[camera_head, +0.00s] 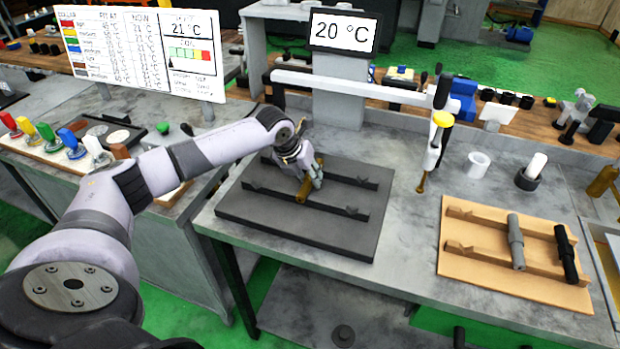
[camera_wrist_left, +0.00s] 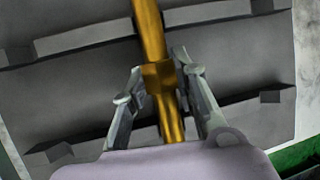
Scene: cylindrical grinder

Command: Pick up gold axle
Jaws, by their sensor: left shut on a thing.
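The gold axle (camera_wrist_left: 158,75) runs lengthwise through the middle of the left wrist view, across the two rails of the dark grey rack. My left gripper (camera_wrist_left: 162,95) has its fingers on both sides of the axle's thicker square collar and is shut on it. In the head view my left gripper (camera_head: 310,183) reaches down over the dark rack (camera_head: 290,230), and a short piece of the gold axle (camera_head: 303,190) shows beside the fingers. Most of the axle is hidden there. I cannot tell whether it still rests on the rails. My right gripper is not in view.
A tan rack (camera_head: 475,275) at right holds a grey axle (camera_head: 516,243) and a black axle (camera_head: 567,254). A white arm (camera_head: 350,88) with a hanging gold-tipped probe stands behind the dark rack. A white cup (camera_head: 479,165) stands further right. Bare table lies between the racks.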

